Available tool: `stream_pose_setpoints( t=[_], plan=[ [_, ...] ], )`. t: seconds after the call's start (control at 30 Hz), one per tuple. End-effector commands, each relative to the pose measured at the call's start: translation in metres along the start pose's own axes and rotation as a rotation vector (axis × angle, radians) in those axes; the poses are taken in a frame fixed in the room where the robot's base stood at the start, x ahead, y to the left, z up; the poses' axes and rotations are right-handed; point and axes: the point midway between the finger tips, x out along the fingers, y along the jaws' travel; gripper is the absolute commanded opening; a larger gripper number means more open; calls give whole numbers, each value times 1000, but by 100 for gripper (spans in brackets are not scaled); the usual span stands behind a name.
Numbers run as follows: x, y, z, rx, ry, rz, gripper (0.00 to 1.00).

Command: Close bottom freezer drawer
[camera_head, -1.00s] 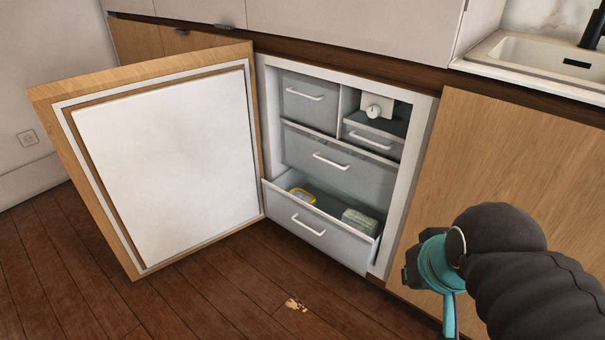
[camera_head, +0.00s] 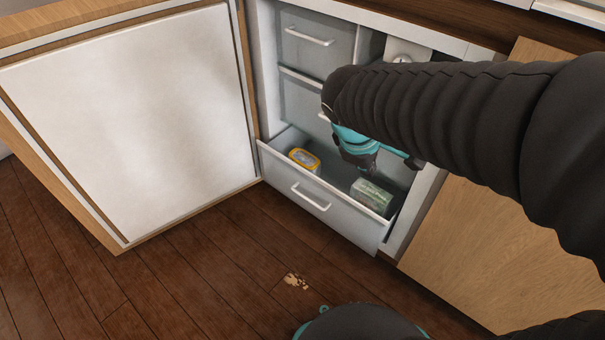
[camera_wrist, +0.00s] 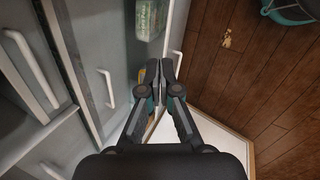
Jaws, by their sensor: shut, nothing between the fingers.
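The bottom freezer drawer (camera_head: 335,218) is pulled out, with its front panel and white handle (camera_head: 311,197) facing the room. A yellow-rimmed container (camera_head: 304,159) and a green-and-white package (camera_head: 371,196) lie in it. My gripper (camera_head: 365,170) appears over the open drawer in the head view, partly hidden by my arm. In the wrist view my gripper (camera_wrist: 164,70) is shut and empty, its tips near the drawer's front edge. The package (camera_wrist: 151,18) shows beyond the tips; the container is mostly hidden behind the fingers. I cannot tell whether the fingers touch the drawer.
The freezer door (camera_head: 135,125) stands wide open at the left. The upper drawers (camera_head: 312,45) are shut. A wooden cabinet front (camera_head: 480,250) is at the right. The wooden floor (camera_head: 200,265) before the drawer is clear apart from a small pale patch (camera_head: 296,281).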

Motion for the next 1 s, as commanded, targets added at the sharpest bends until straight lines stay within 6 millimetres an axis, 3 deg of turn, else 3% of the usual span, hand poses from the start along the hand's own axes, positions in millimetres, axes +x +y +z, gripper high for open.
stream_pose_setpoints(
  t=[0.03,0.23,0.4,0.6,0.8,1.0],
  plan=[
    [17,-4,-20,-120,-26,13,0],
    [60,-15,-93,-584,-116,92,0],
    [95,-39,-158,-965,-191,167,0],
    [122,-70,-213,-1279,-256,240,0],
    [134,-83,-234,-1402,-283,273,0],
    [153,-77,-234,-1409,-286,272,0]
  ],
)
